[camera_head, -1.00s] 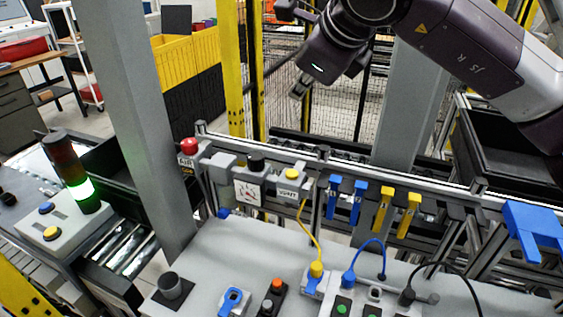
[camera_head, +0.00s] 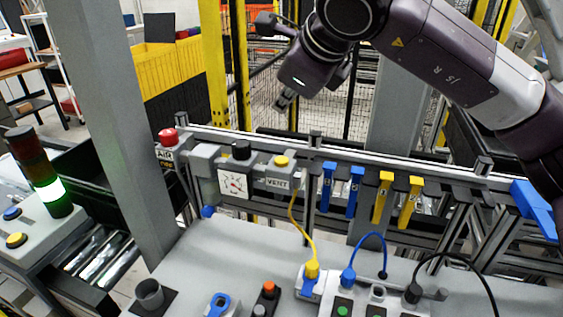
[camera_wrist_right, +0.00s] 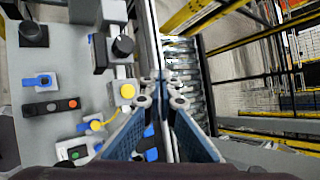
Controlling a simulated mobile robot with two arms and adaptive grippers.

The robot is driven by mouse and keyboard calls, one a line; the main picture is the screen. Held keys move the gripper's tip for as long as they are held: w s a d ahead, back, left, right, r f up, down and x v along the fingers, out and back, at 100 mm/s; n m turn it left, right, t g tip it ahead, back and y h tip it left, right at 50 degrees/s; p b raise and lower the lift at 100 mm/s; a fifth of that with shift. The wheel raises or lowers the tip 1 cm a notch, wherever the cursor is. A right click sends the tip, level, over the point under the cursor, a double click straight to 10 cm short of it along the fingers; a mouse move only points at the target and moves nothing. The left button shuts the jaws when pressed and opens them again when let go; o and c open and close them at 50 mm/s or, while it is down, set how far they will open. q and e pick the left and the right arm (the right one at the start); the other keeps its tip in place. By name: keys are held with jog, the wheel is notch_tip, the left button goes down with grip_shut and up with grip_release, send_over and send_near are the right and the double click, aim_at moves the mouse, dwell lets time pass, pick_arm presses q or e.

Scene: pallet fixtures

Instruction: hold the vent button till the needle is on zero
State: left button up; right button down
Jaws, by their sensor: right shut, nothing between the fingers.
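The vent button is a yellow round cap (camera_head: 281,161) on a grey block with a VENT label (camera_head: 277,183), on the rail behind the table. Left of it is a white square gauge (camera_head: 233,184) with a red needle; its reading is too small to tell. My right gripper (camera_head: 281,103) is above and behind the button, apart from it, shut and empty. In the right wrist view the shut fingers (camera_wrist_right: 162,76) are to the right of the yellow button (camera_wrist_right: 128,91), not touching it. My left gripper is not in view.
A red knob (camera_head: 168,136) with an AIR label and a black knob (camera_head: 241,149) stand near the gauge. Blue clips (camera_head: 328,186) and yellow clips (camera_head: 382,197) hang along the rail to the right. A yellow cable (camera_head: 303,232) runs below the button. A grey post stands at the left.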

aim_at(282, 162)
notch_tip(282, 162, down, 8)
jog(key=b, duration=0.4)
jog(key=shift+f+b, duration=0.15)
jog(key=shift+b, duration=0.2)
pick_arm(q)
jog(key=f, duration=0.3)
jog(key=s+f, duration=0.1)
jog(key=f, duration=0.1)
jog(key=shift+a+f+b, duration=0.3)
jog(key=shift+b, duration=0.1)
pick_arm(e)
jog(key=shift+f, duration=0.35)
pick_arm(q)
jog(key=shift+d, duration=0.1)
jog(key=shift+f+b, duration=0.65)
jog(key=shift+b, duration=0.05)
pick_arm(e)
jog(key=shift+f, duration=0.35)
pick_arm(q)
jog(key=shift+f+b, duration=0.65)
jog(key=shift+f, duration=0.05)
pick_arm(e)
jog(key=shift+f, duration=0.6)
dwell(3.2)
